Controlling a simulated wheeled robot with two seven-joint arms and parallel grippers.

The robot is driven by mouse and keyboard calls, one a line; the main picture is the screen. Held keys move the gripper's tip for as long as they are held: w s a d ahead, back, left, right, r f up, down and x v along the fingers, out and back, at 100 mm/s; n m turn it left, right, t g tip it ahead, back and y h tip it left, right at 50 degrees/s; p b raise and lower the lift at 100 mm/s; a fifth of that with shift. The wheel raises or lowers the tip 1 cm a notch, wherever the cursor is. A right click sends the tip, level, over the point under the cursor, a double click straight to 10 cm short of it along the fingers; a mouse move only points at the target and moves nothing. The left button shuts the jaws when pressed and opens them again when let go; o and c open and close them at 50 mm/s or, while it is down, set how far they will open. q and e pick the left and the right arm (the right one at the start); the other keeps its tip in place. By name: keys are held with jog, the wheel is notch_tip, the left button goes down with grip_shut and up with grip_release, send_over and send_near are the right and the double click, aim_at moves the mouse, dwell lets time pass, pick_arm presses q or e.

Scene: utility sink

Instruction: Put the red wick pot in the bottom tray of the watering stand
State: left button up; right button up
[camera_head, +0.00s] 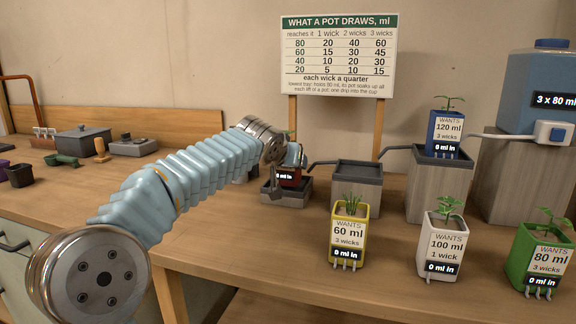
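The red wick pot (291,183) is small in the head view, at the lowest, leftmost tray of the stand. Its label reads 0 ml in. My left gripper (288,170) is around its upper part and hides much of it. Whether the fingers press on the pot is too small to tell. The bottom tray (298,195) is grey and low; the pot's base is in or just above it, I cannot tell which. The middle tray (357,173) is empty, and the top tray (427,160) holds a blue pot (442,127). My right gripper is not in view.
Yellow (348,238), white (438,247) and green (540,260) pots stand along the front right. A blue tank (535,95) stands at the right, with a sign (337,55) behind. Dark containers (82,140) sit at the back left.

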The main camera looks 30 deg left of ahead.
pick_arm(q)
jog(key=shift+f, duration=0.35)
jog(key=shift+f, duration=0.15)
jog(key=o, duration=1.2)
